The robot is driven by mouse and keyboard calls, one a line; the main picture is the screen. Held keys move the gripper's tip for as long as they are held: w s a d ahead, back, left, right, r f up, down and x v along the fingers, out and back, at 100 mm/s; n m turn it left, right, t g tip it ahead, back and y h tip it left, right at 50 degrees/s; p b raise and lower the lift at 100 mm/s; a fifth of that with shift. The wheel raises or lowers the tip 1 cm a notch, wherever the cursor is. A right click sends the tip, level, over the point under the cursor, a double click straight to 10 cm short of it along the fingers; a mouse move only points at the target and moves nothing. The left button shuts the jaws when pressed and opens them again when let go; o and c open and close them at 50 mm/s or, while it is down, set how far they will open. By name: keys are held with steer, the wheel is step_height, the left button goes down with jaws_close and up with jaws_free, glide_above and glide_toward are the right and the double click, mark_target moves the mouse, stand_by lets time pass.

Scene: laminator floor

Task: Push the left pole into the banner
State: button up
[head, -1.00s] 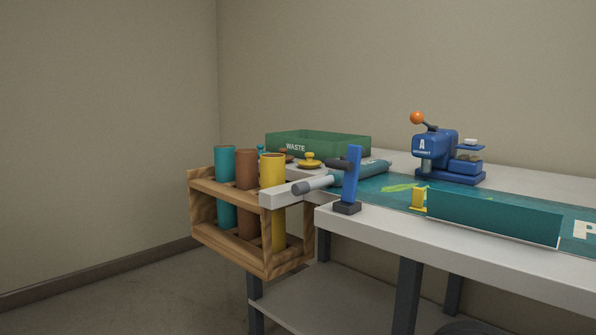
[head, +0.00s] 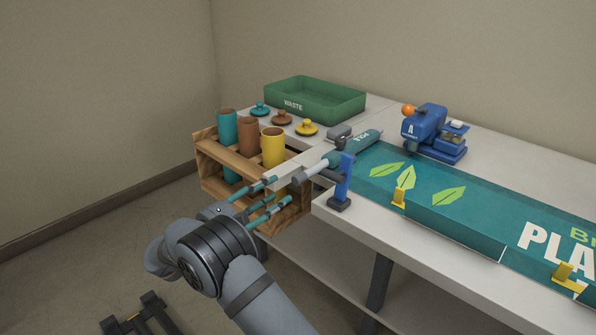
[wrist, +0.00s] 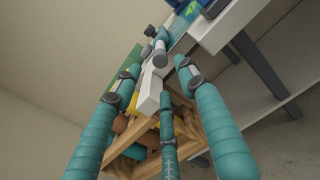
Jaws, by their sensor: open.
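The left pole (head: 318,169) is a pale rod with a dark grey end cap. In the wrist view the pole (wrist: 160,50) shows ahead, beyond the fingertips. My gripper (head: 275,192) has three teal fingers. It is open and empty, to the lower left of the pole's end cap and apart from it. The fingers spread around the view in the wrist view (wrist: 158,74). How far the pole sits inside the banner is hidden.
A wooden rack (head: 208,162) with teal, brown and yellow cups stands close behind my fingers. A white bar (head: 290,168) lies close by. Yellow clips hold the banner's front edge.

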mark_target(295, 183)
steer(key=b+x, duration=0.1)
steer(key=x, duration=0.8)
steer(key=shift+w+d+f, duration=0.1)
steer(key=shift+d, duration=0.05)
jaws_close()
steer(key=shift+f, duration=0.1)
stand_by(0.5)
